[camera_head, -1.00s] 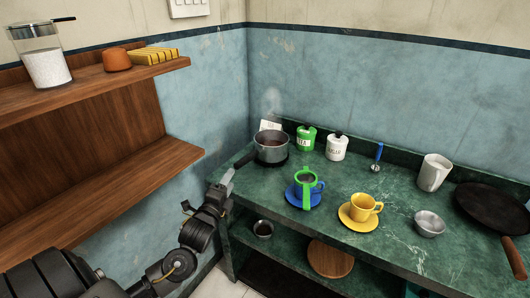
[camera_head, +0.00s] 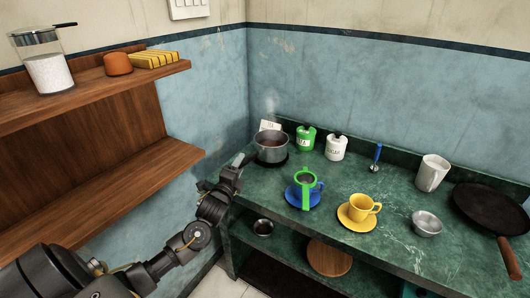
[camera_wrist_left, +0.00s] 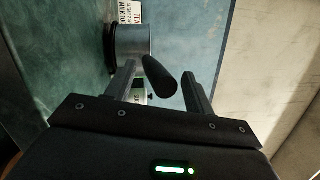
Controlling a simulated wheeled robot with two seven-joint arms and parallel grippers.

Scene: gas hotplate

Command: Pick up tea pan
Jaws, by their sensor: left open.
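The tea pan (camera_head: 271,150) is a small grey metal pot with dark liquid in it, at the back left of the green counter. Steam rises above it. Its dark handle points left toward my left gripper (camera_head: 236,163). My right gripper is not in view.
A green tea jar (camera_head: 305,139) and a white sugar jar (camera_head: 336,148) stand right of the pan. A blue cup with a green strainer (camera_head: 306,178), a yellow cup (camera_head: 362,207) and a frying pan (camera_head: 490,212) are further right. A wooden shelf (camera_head: 130,185) is at left.

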